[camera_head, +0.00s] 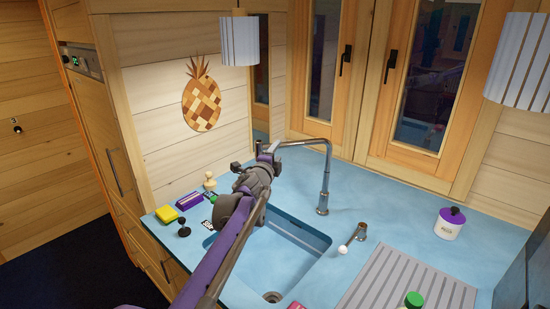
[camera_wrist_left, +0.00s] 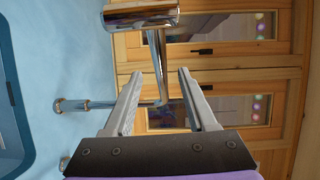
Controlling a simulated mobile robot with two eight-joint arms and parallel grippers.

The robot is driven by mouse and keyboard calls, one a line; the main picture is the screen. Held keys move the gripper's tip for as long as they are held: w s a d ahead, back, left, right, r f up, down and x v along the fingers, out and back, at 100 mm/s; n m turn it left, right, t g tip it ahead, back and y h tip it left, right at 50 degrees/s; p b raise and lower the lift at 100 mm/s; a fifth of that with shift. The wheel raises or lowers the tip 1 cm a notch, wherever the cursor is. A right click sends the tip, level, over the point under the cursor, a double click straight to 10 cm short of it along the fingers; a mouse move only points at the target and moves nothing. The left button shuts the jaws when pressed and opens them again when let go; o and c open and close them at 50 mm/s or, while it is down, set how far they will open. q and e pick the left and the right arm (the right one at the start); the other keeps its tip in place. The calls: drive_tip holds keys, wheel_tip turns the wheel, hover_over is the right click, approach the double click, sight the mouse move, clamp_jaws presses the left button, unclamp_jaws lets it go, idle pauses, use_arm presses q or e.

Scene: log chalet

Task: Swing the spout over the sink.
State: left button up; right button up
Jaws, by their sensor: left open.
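The chrome tap stands on the blue counter behind the sink, its upright pipe (camera_head: 325,180) rising to a thin spout (camera_head: 305,142) that reaches left. The spout's free end is beside my left gripper (camera_head: 266,153), past the basin's back-left side. In the left wrist view the spout (camera_wrist_left: 155,60) runs between the open fingers (camera_wrist_left: 160,73) in the picture, with its thick chrome end (camera_wrist_left: 142,15) close at the top. I cannot tell whether a finger touches it. The blue sink basin (camera_head: 312,236) is partly hidden by my left arm. My right gripper is out of view.
A lever with a white ball (camera_head: 343,250) stands right of the basin. A yellow sponge (camera_head: 167,214), a purple box (camera_head: 189,200) and a small pale figure (camera_head: 210,182) are at the left. A white pot (camera_head: 449,225) and a ribbed drainer (camera_head: 400,283) are at the right.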

use_arm(q)
drive_tip(key=shift+v, duration=0.85)
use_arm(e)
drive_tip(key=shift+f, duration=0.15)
use_arm(q)
drive_tip(key=shift+c, duration=0.2)
